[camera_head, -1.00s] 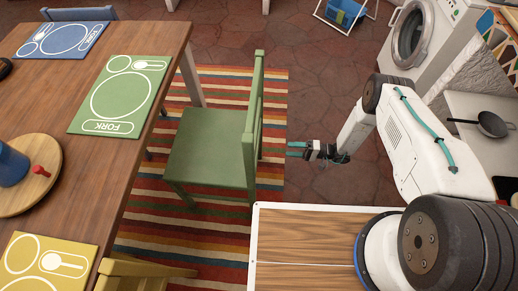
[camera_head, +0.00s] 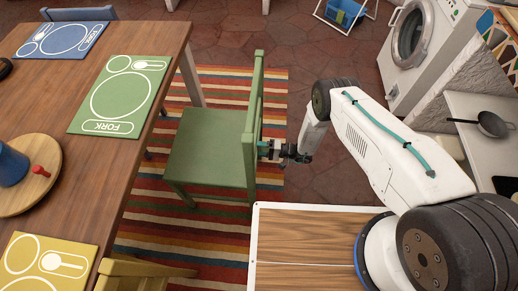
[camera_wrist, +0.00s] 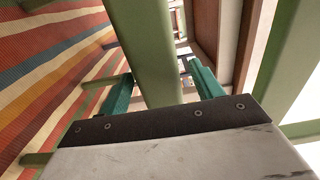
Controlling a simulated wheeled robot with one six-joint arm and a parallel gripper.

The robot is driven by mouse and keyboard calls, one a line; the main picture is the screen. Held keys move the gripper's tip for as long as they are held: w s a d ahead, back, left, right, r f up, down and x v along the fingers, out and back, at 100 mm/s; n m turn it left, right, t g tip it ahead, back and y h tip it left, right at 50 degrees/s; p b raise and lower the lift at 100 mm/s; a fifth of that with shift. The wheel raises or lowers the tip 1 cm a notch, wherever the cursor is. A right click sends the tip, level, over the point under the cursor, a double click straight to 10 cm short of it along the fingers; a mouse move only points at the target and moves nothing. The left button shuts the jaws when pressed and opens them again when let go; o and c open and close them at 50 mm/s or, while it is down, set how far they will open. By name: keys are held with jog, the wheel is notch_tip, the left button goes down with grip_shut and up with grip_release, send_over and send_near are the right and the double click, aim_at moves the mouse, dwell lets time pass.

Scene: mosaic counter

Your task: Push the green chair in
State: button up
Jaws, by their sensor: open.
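The green chair (camera_head: 210,148) stands on the striped rug, its seat facing the wooden table (camera_head: 95,150) on the left and its backrest on the right. A gap shows between the seat and the table edge. My gripper (camera_head: 266,149) is at the right side of the backrest, at about mid height. In the wrist view its two teal fingers (camera_wrist: 160,88) are apart, with a green chair bar (camera_wrist: 146,50) running between them. I cannot tell whether either finger touches the bar.
The striped rug (camera_head: 185,235) lies under the chair. A yellow chair (camera_head: 140,270) stands near the table at the bottom, and a blue chair (camera_head: 80,13) at the top. A washing machine (camera_head: 420,50) and a counter with a pan (camera_head: 490,124) are at the right.

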jog(key=shift+a, duration=0.15)
grip_shut()
dwell(0.5)
